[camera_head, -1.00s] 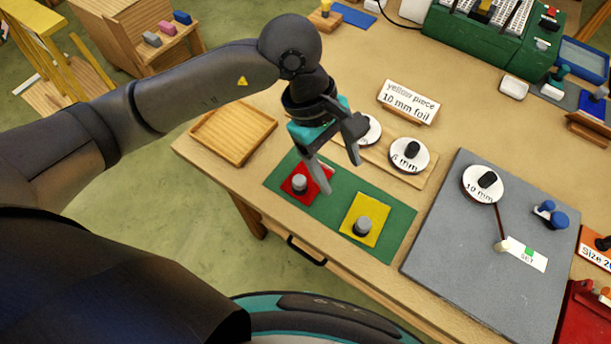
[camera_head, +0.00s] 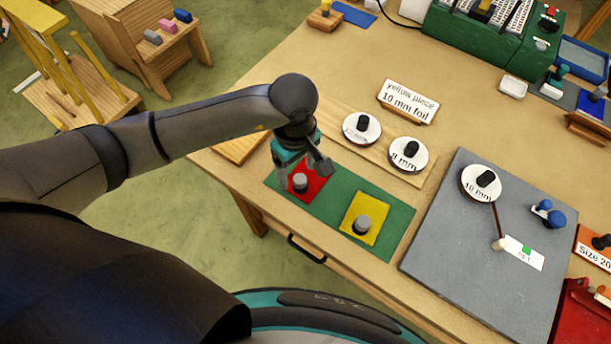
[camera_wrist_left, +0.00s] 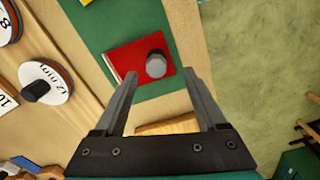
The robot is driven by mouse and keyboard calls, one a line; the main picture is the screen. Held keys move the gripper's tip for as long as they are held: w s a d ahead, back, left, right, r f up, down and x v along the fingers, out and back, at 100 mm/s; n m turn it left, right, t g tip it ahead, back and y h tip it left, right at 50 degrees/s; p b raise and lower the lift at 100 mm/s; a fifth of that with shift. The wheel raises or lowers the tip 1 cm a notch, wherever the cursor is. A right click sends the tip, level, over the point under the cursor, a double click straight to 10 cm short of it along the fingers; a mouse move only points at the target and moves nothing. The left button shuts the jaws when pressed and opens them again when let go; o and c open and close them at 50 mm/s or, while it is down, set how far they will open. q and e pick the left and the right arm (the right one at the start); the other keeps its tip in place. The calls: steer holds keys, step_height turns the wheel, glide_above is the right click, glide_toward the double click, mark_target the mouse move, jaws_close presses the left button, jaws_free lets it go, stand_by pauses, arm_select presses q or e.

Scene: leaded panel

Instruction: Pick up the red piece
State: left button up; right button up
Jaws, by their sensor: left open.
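The red piece (camera_head: 308,185) is a flat red square with a grey knob (camera_head: 299,181), lying on the left part of the green mat (camera_head: 328,212). It also shows in the left wrist view (camera_wrist_left: 130,60), with its knob (camera_wrist_left: 156,66) ahead of the fingertips. My left gripper (camera_head: 303,175) is low over the red piece in the head view and partly covers it. In the left wrist view its fingers (camera_wrist_left: 165,82) are spread apart with nothing between them. I cannot tell its exact height above the knob. My right gripper is not in view.
A yellow piece (camera_head: 374,210) with a knob lies on the same mat. Two white labelled discs (camera_head: 361,128) (camera_head: 408,155) sit on a wooden board behind. A wooden tray (camera_head: 236,150) is partly hidden by my arm. A grey slab (camera_head: 470,265) lies to the right.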

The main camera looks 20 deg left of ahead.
mark_target(300, 179)
arm_select(q)
steer(key=shift+w+d+f, duration=0.1)
steer(key=shift+d+f, duration=0.05)
steer(key=shift+f, duration=1.1)
steer(key=shift+w+d+f, duration=0.1)
steer(key=shift+f, duration=1.15)
steer(key=shift+c, duration=0.3)
jaws_close()
